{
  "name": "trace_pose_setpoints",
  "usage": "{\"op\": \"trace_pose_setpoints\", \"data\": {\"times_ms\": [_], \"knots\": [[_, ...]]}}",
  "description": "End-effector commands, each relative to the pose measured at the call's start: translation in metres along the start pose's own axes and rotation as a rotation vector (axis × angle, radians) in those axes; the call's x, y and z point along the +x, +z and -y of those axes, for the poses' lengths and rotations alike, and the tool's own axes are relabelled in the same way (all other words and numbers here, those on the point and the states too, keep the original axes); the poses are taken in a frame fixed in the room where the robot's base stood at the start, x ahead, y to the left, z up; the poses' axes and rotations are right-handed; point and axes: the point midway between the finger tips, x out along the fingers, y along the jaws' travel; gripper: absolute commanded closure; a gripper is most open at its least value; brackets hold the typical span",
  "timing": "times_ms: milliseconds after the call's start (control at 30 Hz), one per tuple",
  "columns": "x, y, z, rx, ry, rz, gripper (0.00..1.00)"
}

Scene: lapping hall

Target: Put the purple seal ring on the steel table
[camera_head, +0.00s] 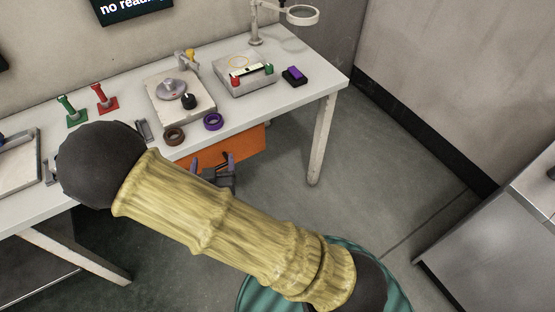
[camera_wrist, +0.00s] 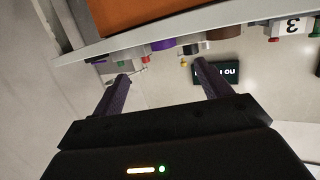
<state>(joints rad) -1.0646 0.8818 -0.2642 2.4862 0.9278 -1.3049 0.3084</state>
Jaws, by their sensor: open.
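The purple seal ring (camera_head: 213,121) lies flat near the front edge of the white bench (camera_head: 298,86). In the wrist view the purple ring (camera_wrist: 163,44) shows edge-on at the bench edge, ahead of and between my fingertips. My gripper (camera_head: 213,166) is open and empty, in front of the bench edge and apart from the ring. Its two fingers also show in the wrist view (camera_wrist: 161,72). A steel table (camera_head: 490,235) stands at the lower right, only partly in view.
A brown ring (camera_head: 174,136) lies left of the purple one. Behind are a lapping plate (camera_head: 171,88) and a tray with a gauge (camera_head: 246,88). A purple-topped black block (camera_head: 294,75) sits to the right. An orange drawer (camera_head: 240,146) hangs under the bench. Floor between bench and steel table is clear.

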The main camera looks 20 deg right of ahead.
Motion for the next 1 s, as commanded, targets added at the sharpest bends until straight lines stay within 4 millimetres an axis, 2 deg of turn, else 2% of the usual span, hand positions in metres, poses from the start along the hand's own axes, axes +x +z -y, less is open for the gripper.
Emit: {"op": "trace_pose_setpoints", "data": {"times_ms": [233,467,667,900,1000], "knots": [[0.021,0.003,-0.036,0.1,0.04,0.345,0.23],[0.01,-0.011,-0.072,0.131,-0.015,0.656,0.23],[-0.021,-0.035,-0.116,0.081,-0.077,0.862,0.23],[-0.077,-0.059,-0.182,-0.051,-0.095,1.056,0.23],[-0.093,-0.063,-0.198,-0.091,-0.088,1.103,0.23]]}}
